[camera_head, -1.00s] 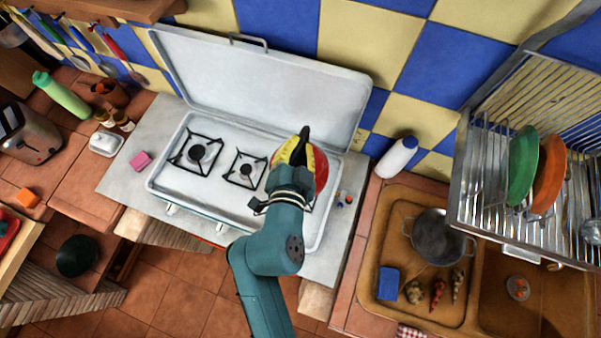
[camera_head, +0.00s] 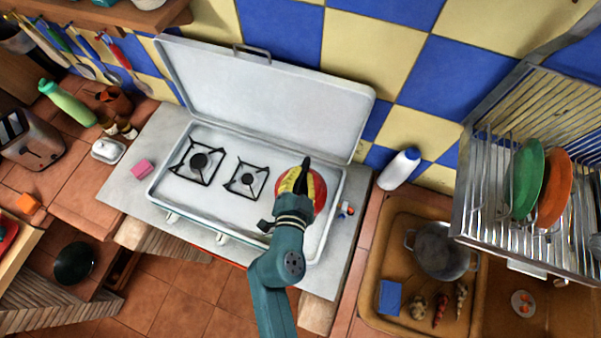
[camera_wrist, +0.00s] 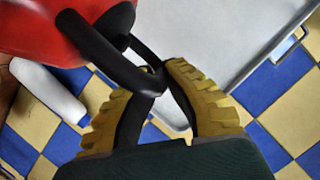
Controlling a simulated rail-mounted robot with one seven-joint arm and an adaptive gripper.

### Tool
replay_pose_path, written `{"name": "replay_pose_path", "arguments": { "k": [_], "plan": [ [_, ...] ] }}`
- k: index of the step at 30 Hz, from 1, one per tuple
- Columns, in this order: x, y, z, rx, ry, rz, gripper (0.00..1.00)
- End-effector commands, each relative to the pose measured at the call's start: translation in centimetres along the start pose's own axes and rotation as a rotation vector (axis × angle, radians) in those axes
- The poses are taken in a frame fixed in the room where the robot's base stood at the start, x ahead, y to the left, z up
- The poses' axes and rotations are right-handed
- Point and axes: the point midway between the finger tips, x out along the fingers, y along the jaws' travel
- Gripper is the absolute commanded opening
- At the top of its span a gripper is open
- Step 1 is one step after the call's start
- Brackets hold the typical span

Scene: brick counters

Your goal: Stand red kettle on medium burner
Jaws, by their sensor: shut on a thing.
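The red kettle (camera_head: 319,190) is over the right end of the white camping stove (camera_head: 221,212), partly hidden by my gripper (camera_head: 296,180). My gripper's yellow-padded fingers are shut on the kettle's black handle, which shows in the wrist view (camera_wrist: 110,65). The kettle's red body (camera_wrist: 60,28) fills the upper left of that view. Two burners with wire supports show, a left burner (camera_head: 199,161) and a middle burner (camera_head: 247,179). The stove area under the kettle is hidden. I cannot tell whether the kettle touches the stove.
The stove's raised lid (camera_head: 265,95) stands behind the burners. A pink sponge (camera_head: 140,169) lies left of the stove. A white bottle (camera_head: 399,169) stands to its right, near the sink (camera_head: 372,280) and the dish rack (camera_head: 470,190).

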Motion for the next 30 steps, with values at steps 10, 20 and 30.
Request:
{"name": "replay_pose_path", "arguments": {
  "k": [10,20,30],
  "plan": [
    [0.1,0.3,0.4,-0.001,0.0,0.001,0.22],
    [0.1,0.3,0.3,-0.001,0.0,0.001,0.33],
    [-5.0,0.2,0.4,-0.004,-0.005,-0.001,0.33]
  ]
}}
